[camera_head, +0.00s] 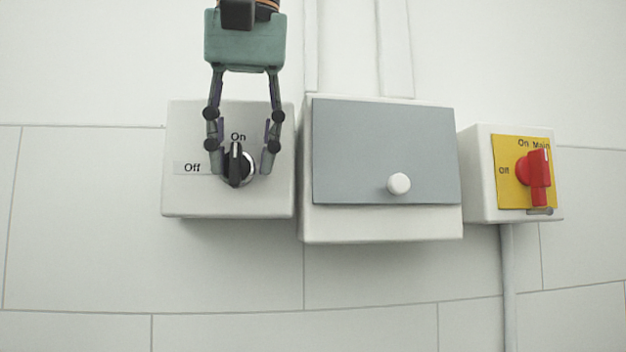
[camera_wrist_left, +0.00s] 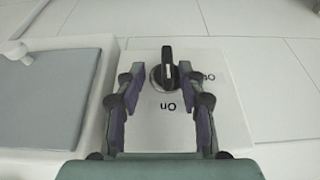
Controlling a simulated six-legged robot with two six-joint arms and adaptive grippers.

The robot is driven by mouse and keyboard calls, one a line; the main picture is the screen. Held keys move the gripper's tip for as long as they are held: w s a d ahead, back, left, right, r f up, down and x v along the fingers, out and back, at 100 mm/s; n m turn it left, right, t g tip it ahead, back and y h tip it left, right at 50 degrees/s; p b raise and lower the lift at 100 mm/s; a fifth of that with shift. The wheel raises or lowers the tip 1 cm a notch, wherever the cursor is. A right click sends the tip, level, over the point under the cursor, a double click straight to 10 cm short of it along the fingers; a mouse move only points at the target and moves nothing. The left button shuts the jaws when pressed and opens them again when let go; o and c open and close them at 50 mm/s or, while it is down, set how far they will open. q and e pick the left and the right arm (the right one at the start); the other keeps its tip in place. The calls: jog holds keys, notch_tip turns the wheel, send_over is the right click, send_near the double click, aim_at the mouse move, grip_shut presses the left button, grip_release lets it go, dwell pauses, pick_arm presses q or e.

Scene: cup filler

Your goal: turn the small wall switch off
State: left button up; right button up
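The small wall switch is a black rotary knob (camera_head: 236,165) on a white box (camera_head: 185,125) at the left of the head view. Its pointer stands upright, toward the "On" label above; the "Off" label is to its left. My left gripper (camera_head: 243,168) comes down from above with its fingers apart, one on each side of the knob. In the left wrist view the knob (camera_wrist_left: 167,70) shows between the open fingertips (camera_wrist_left: 162,72), upside down, with gaps beside its pointer. I cannot tell whether a fingertip touches the knob's rim. My right gripper is not in view.
A larger white box with a grey lid (camera_head: 385,140) and a white round knob (camera_head: 398,184) is just right of the switch box. Farther right is a red main switch (camera_head: 538,176) on a yellow plate (camera_head: 508,185).

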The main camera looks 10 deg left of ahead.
pick_arm(q)
jog(key=s, duration=0.2)
jog(key=shift+s+a+f, duration=0.2)
jog(key=shift+s+a, duration=0.05)
jog(key=shift+s, duration=0.15)
jog(key=shift+a, duration=0.25)
jog(key=shift+w+f, duration=0.15)
jog(key=shift+w, duration=0.45)
jog(key=shift+w+f, duration=0.15)
jog(key=shift+w, duration=0.4)
jog(key=shift+c, duration=1)
jog(key=shift+w+d+f, duration=0.1)
jog(key=shift+w+d, duration=0.1)
jog(key=shift+w, duration=0.15)
jog(key=shift+c, duration=0.6)
jog(key=shift+s+d, duration=0.15)
jog(key=shift+s, duration=0.15)
jog(key=shift+c, duration=0.7)
jog(key=shift+s+r, duration=0.25)
jog(key=shift+s, duration=0.15)
jog(key=shift+c, duration=0.9)
jog(key=shift+s, duration=0.25)
grip_shut()
jog(key=shift+w, duration=0.25)
jog(key=shift+s, duration=0.1)
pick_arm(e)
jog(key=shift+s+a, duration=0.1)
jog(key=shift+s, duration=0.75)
